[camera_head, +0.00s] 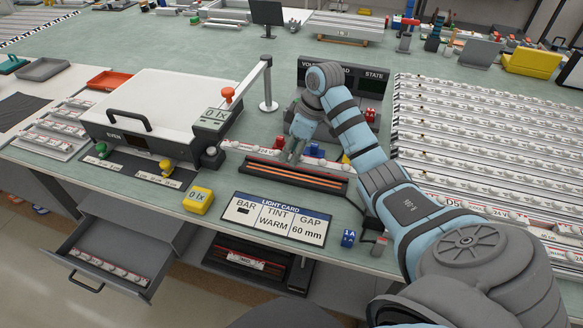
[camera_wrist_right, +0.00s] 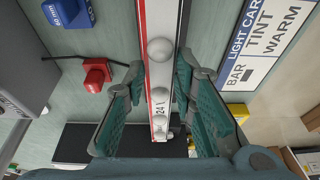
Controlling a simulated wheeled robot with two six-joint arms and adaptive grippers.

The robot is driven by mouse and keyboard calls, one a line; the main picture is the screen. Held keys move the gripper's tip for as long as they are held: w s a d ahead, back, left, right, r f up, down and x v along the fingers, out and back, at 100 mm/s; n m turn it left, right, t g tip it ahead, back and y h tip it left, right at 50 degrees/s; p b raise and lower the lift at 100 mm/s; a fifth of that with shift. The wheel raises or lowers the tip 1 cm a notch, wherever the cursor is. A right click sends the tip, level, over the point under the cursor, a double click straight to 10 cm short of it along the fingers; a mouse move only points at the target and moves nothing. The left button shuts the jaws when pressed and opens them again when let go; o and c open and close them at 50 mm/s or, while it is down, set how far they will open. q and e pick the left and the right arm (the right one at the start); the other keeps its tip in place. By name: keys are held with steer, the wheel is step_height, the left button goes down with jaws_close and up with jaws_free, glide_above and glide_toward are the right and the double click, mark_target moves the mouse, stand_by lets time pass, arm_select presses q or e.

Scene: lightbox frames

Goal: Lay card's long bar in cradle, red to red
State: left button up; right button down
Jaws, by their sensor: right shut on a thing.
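My right gripper (camera_head: 294,154) is shut on a long white bar (camera_head: 240,147) with domed lamps. In the right wrist view the bar (camera_wrist_right: 160,75) runs between the fingers, with a red strip along one long edge and "24 V" printed on it. The black cradle with orange strips (camera_head: 295,178) lies just in front of the bar in the head view. The bar looks roughly parallel to it; its height above it cannot be told. The light card (camera_head: 283,219) reads BAR with a dark mark, TINT WARM, GAP 60 mm. My left gripper is not in view.
A red block (camera_wrist_right: 95,75) and a blue block (camera_wrist_right: 68,12) stand behind the bar. A yellow meter (camera_head: 198,199) and a blue tag block (camera_head: 348,238) flank the card. The lightbox (camera_head: 155,110) stands left. Many bars (camera_head: 470,130) lie right. A drawer (camera_head: 120,255) hangs open.

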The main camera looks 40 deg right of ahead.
steer(key=f, duration=0.2)
steer(key=s+f, duration=0.1)
steer(key=f, duration=0.1)
steer(key=shift+s+d+b, duration=0.1)
steer(key=shift+d+b, duration=0.05)
steer(key=shift+b, duration=0.15)
steer(key=shift+f, duration=0.2)
steer(key=c, duration=1.3)
jaws_free()
steer(key=shift+w, duration=0.2)
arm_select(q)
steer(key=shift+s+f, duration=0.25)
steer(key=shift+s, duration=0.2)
arm_select(e)
steer(key=shift+s, duration=0.1)
steer(key=p+v, duration=0.3)
steer(key=v, duration=0.9)
steer(key=shift+r, duration=0.1)
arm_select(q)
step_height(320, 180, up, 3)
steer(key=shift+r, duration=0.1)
